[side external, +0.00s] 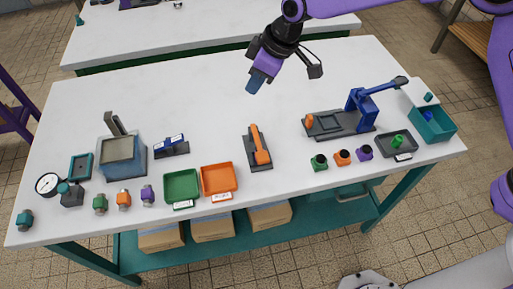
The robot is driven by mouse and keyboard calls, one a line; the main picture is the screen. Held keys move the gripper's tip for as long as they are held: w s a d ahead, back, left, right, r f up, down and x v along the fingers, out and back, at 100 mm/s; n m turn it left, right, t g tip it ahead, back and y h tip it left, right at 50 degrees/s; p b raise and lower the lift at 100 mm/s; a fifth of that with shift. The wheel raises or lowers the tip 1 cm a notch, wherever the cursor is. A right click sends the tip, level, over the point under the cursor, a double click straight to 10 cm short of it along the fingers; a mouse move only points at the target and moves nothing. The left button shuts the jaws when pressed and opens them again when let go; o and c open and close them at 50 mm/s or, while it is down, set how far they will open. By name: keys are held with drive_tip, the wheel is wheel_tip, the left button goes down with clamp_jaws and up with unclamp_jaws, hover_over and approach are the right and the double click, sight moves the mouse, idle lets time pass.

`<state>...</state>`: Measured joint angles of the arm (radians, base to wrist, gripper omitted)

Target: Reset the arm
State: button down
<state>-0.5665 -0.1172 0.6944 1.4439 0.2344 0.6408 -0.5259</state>
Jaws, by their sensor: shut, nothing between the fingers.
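My gripper (254,86) hangs from my purple and black arm above the upper middle of the white table (210,110). It is shut and holds nothing. It is clear of the objects, and open table surface shows around it. The nearest item below it in the picture is an orange-handled device on a dark base (258,148).
Left are a gauge (47,184), a grey-blue box machine (122,158) and several small coloured fittings. A green tray (182,187) and an orange tray (217,181) sit at the front. Right are a blue lever fixture (350,116) and a teal bin (433,124).

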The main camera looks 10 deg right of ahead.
idle(0.4)
drive_tip(key=s+d+r+g+h, duration=0.1)
drive_tip(key=s+d+r, duration=0.1)
drive_tip(key=s+d, duration=1.4)
drive_tip(key=s+d+r+g+h, duration=0.1)
drive_tip(key=s+d+r+h, duration=0.1)
drive_tip(key=s+d, duration=1.5)
drive_tip(key=d+r, duration=0.1)
drive_tip(key=d, duration=0.2)
drive_tip(key=shift+s+d+n+h, duration=0.25)
drive_tip(key=shift+d+n+h, duration=0.05)
drive_tip(key=shift+d, duration=0.1)
